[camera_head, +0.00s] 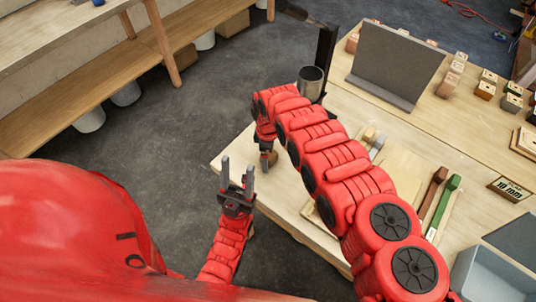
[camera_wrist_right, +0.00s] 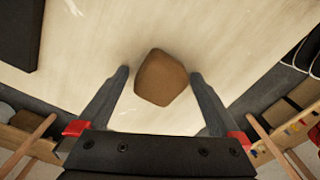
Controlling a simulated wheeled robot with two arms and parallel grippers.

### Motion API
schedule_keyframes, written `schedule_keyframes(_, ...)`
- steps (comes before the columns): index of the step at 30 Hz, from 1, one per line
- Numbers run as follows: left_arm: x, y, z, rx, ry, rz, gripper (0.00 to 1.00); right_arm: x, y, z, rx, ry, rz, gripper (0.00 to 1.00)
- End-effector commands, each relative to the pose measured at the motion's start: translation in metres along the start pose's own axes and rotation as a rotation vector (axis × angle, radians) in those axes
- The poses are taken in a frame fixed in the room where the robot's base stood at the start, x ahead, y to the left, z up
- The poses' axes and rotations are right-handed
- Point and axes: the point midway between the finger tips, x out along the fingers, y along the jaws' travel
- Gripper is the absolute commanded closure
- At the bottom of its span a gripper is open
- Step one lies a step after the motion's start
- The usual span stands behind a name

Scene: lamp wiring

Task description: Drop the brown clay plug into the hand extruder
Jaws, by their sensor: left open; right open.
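The brown clay plug (camera_wrist_right: 162,78) shows in the right wrist view on the pale tabletop, between the fingertips of my right gripper (camera_wrist_right: 160,74). That gripper is open, with a gap to the plug on both sides. In the head view the plug (camera_head: 272,158) is a small brown shape near the table's corner, partly hidden by my right gripper. The hand extruder, with a grey open-topped metal cylinder (camera_head: 311,82) on a dark upright, stands behind my right arm, which hides its lower part. My left gripper (camera_head: 237,167) is open and empty, off the table's left edge.
A grey upright panel (camera_head: 396,62) stands at the back. Several small blocks (camera_head: 485,90) sit to its right. A brown bar (camera_head: 433,190) and a green bar (camera_head: 444,203) lie right of my arm. A grey bin (camera_head: 490,275) is at lower right.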

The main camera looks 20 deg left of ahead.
Motion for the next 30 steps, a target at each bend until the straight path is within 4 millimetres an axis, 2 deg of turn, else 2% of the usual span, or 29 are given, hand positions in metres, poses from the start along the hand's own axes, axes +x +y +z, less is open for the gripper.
schedule_keyframes(3,0.007,0.000,-0.001,0.000,0.000,0.000,0.50,-0.007,0.000,0.000,0.000,0.000,0.000,0.00)
schedule_keyframes(7,-0.002,0.000,0.000,0.000,0.000,0.000,0.50,-0.012,0.000,-0.001,-0.002,0.000,-0.001,0.00)
schedule_keyframes(11,-0.007,0.000,0.001,0.000,0.000,0.000,0.50,-0.027,0.001,0.002,0.001,-0.002,0.003,0.00)
schedule_keyframes(23,-0.034,0.002,0.006,0.000,0.000,0.000,0.50,-0.097,0.002,0.001,0.001,0.000,0.004,0.00)
schedule_keyframes(25,-0.026,0.001,0.004,0.000,0.000,0.000,0.50,-0.111,0.003,0.001,0.002,0.001,0.005,0.00)
schedule_keyframes(30,-0.022,0.001,0.004,0.000,0.000,0.000,0.50,-0.122,0.001,0.001,0.001,-0.001,0.000,0.00)
